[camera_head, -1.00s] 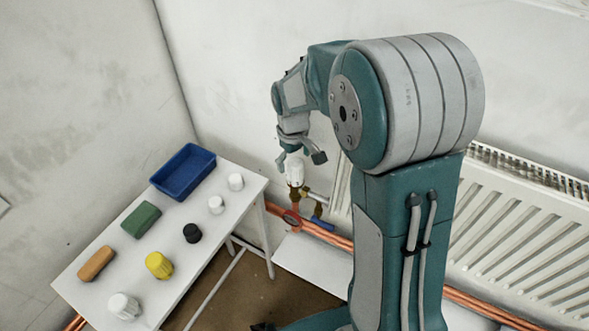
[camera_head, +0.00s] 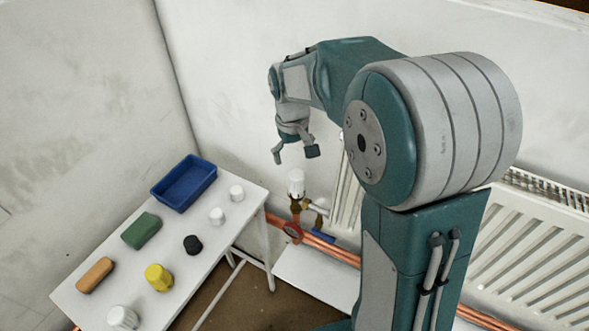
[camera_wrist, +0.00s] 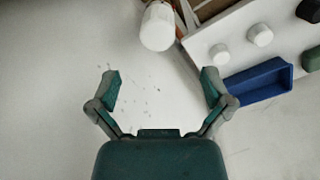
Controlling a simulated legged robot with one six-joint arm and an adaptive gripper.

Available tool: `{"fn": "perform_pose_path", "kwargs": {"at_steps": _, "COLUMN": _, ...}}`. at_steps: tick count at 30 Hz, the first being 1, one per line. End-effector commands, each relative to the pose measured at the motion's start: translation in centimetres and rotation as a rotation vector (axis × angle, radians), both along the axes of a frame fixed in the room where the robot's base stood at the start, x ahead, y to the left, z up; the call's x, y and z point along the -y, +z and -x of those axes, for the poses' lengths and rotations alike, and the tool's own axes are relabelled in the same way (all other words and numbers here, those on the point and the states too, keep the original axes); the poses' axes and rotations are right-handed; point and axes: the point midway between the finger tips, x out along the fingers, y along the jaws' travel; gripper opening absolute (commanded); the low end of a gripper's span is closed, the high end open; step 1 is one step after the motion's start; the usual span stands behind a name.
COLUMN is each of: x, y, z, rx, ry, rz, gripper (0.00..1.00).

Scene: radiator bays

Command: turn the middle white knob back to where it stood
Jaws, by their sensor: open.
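A white knob (camera_head: 296,182) stands upright on a brass valve (camera_head: 297,207) by the left end of the radiator. It is the only white knob I see on a valve; I cannot tell whether it is the middle one. It also shows at the top of the wrist view (camera_wrist: 157,27). My gripper (camera_head: 295,155) is above the knob, apart from it, with its fingers spread and nothing between them. In the wrist view my open gripper (camera_wrist: 161,88) has the knob beyond its fingertips. I cannot read any mark on the knob.
A white table (camera_head: 255,207) at the left holds a blue tray (camera_head: 184,183), a green block (camera_head: 141,231), an orange block (camera_head: 95,275), a yellow knob (camera_head: 158,277), a black knob (camera_head: 193,245) and loose white caps (camera_head: 217,216). A radiator (camera_head: 530,240) and copper pipes (camera_head: 330,248) run right.

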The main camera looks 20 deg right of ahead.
Motion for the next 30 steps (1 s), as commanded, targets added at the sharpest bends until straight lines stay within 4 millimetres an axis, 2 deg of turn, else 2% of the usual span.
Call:
{"fn": "perform_pose_path", "kwargs": {"at_steps": 3, "x": 0.1, "y": -0.4, "z": 0.0, "rx": -0.001, "ry": -0.086, "rz": 0.000, "gripper": 1.00}}
{"fn": "perform_pose_path", "kwargs": {"at_steps": 8, "x": 0.1, "y": -1.8, "z": 0.0, "rx": -0.003, "ry": -0.099, "rz": 0.001, "gripper": 1.00}}
{"fn": "perform_pose_path", "kwargs": {"at_steps": 21, "x": 0.4, "y": -9.5, "z": 0.0, "rx": -0.004, "ry": -0.096, "rz": 0.001, "gripper": 1.00}}
{"fn": "perform_pose_path", "kwargs": {"at_steps": 25, "x": 0.4, "y": -10.7, "z": 0.0, "rx": -0.001, "ry": -0.096, "rz": 0.000, "gripper": 1.00}}
{"fn": "perform_pose_path", "kwargs": {"at_steps": 30, "x": 0.5, "y": -11.2, "z": 0.0, "rx": 0.001, "ry": -0.096, "rz": 0.000, "gripper": 1.00}}
